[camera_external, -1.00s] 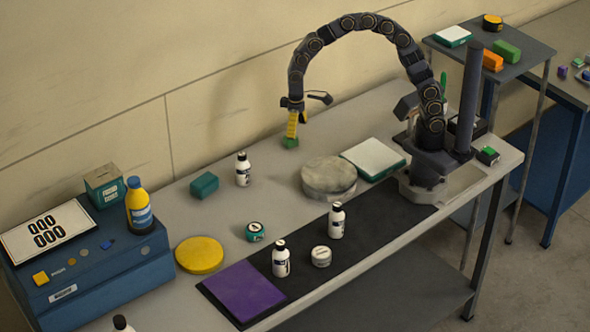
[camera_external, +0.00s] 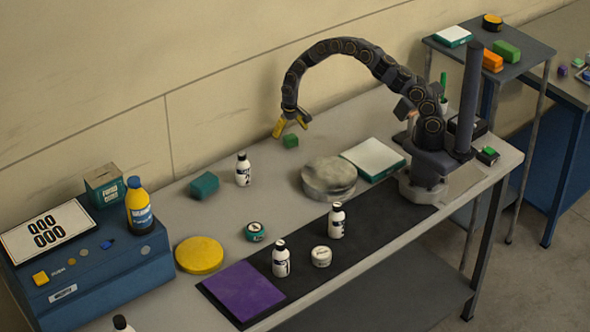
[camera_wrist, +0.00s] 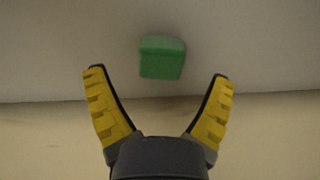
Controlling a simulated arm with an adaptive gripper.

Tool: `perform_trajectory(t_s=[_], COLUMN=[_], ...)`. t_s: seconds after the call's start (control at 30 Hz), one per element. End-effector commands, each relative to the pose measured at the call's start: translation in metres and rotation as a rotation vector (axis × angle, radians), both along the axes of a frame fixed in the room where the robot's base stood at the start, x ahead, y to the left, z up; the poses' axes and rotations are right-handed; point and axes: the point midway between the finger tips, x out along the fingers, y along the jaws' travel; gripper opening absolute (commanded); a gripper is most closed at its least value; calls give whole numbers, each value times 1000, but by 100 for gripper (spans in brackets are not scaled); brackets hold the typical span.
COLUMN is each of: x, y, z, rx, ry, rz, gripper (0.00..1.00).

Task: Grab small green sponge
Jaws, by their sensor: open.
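The small green sponge (camera_external: 290,141) sits on the grey table near the wall, right of a white bottle. In the wrist view the sponge (camera_wrist: 162,57) shows whole, just beyond and between the tips of the spread fingers. My gripper (camera_external: 291,129) is open and empty, with yellow finger pads, a little above the sponge and on its wall side. Its two spread fingers (camera_wrist: 156,75) show in the wrist view with nothing between their pads.
A white black-capped bottle (camera_external: 243,170) and a teal block (camera_external: 204,185) stand left of the sponge. A round grey disc (camera_external: 328,189) lies to its right. The wall (camera_external: 220,90) is close behind. The table just in front of the sponge is clear.

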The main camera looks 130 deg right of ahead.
Motion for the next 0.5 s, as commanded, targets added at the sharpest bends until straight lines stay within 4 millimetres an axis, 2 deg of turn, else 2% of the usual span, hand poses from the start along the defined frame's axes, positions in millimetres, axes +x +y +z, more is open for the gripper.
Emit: perform_trajectory(t_s=[0.1, 0.2, 0.43, 0.47, 0.5], x=[0, 1, 1, 1, 1], y=[4, 3, 3, 3, 3], z=[-21, -31, -33, -33, -33], rx=[7, 1, 0, 1, 1], ry=[6, 3, 1, 1, 1], rz=[2, 1, 2, 2, 2], gripper=[84, 84, 84, 78, 61])
